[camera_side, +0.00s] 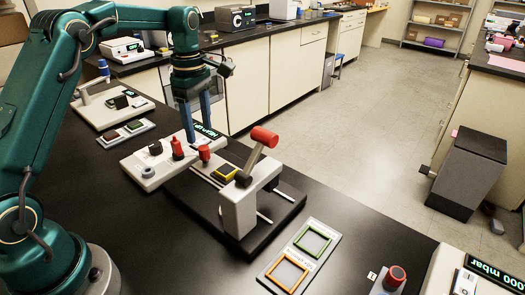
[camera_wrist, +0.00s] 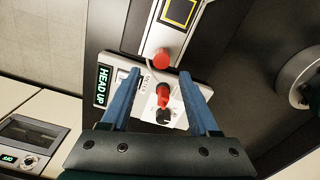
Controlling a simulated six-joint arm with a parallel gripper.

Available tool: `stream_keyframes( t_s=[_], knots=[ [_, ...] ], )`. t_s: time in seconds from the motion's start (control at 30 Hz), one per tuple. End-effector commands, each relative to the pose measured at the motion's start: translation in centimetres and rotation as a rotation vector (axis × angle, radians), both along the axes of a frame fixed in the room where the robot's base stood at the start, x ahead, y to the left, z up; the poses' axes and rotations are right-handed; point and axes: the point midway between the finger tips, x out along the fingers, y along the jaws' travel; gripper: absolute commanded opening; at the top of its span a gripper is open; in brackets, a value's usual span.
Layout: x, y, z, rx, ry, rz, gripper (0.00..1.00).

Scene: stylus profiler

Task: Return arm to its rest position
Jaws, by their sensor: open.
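My gripper (camera_side: 199,134) is open and empty, pointing down above the profiler's control box (camera_side: 140,166). In the wrist view its two blue fingers (camera_wrist: 163,78) stand apart on either side of a red switch (camera_wrist: 163,96) and a black knob (camera_wrist: 165,117). No contact shows there. The box's display (camera_wrist: 103,86) reads "HEAD UP". A red ball knob (camera_wrist: 160,58) lies just beyond the fingertips in the wrist view, and it also shows below the gripper in the side view (camera_side: 204,153).
A white lever stand (camera_side: 239,208) with a red-handled lever (camera_side: 264,137) rises right of the gripper. A tray with green and orange frames (camera_side: 298,262) lies in front. Another device (camera_side: 110,108) and small tray (camera_side: 125,132) lie behind left. Bare black bench shows around them.

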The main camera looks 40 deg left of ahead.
Motion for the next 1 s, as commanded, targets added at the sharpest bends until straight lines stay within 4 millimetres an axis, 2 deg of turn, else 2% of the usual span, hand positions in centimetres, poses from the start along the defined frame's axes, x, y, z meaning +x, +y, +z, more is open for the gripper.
stream_keyframes(
  t_s=[0.57, 0.67, 0.77, 0.9, 1.0],
  knots=[
    [0.1, -0.3, 0.6, 0.003, -0.012, -0.008, 0.61],
    [0.4, -0.9, 2.5, 0.019, -0.06, -0.028, 0.61],
    [-0.3, -2.2, 5.2, 0.034, -0.111, -0.058, 0.61],
    [-2.5, -4.5, 8.6, 0.058, -0.184, -0.167, 0.61],
    [-4.5, -6.1, 10.2, 0.08, -0.232, -0.291, 0.61]
  ],
)
